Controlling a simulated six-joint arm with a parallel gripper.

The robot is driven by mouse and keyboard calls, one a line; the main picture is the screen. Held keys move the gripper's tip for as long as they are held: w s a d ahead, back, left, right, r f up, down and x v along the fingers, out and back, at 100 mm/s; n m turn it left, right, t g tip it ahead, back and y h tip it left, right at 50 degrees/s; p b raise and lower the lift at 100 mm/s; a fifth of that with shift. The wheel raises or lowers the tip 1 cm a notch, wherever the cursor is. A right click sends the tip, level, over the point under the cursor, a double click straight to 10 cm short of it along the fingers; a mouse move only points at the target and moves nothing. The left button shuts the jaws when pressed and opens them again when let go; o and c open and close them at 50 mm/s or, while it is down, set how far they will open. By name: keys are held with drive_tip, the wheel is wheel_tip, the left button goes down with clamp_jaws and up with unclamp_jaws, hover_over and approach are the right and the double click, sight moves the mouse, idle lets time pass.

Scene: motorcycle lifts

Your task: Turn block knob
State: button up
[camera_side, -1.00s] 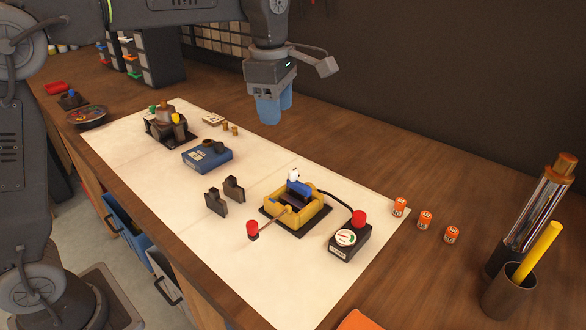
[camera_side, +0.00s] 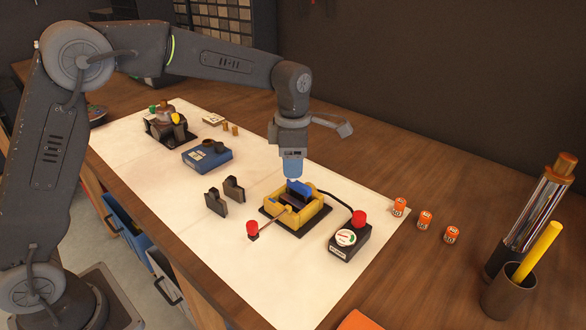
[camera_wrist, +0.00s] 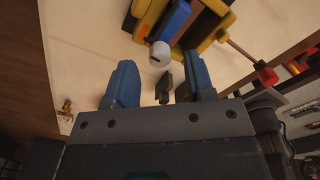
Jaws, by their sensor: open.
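The yellow fixture (camera_side: 312,211) sits on a dark base on the white mat, with a blue block (camera_side: 299,188) in it. The block's white knob (camera_wrist: 160,53) shows with a dark slot in the wrist view. In the side view my gripper's blue fingers hang over the fixture and mostly hide the knob. My gripper (camera_wrist: 157,72) is open and empty. In the wrist view its two blue fingers stand apart, with the knob just beyond the tips and roughly between them. I cannot tell that either finger touches it.
A red-ended lever (camera_side: 252,230) sticks out of the fixture. A black box (camera_side: 350,241) with a gauge and red button stands to its right, joined by a cable. Two dark brackets (camera_side: 233,189) stand to the left.

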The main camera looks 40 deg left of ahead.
drive_tip(key=shift+f, duration=1.15)
drive_tip(key=shift+c, duration=0.5)
clamp_jaws()
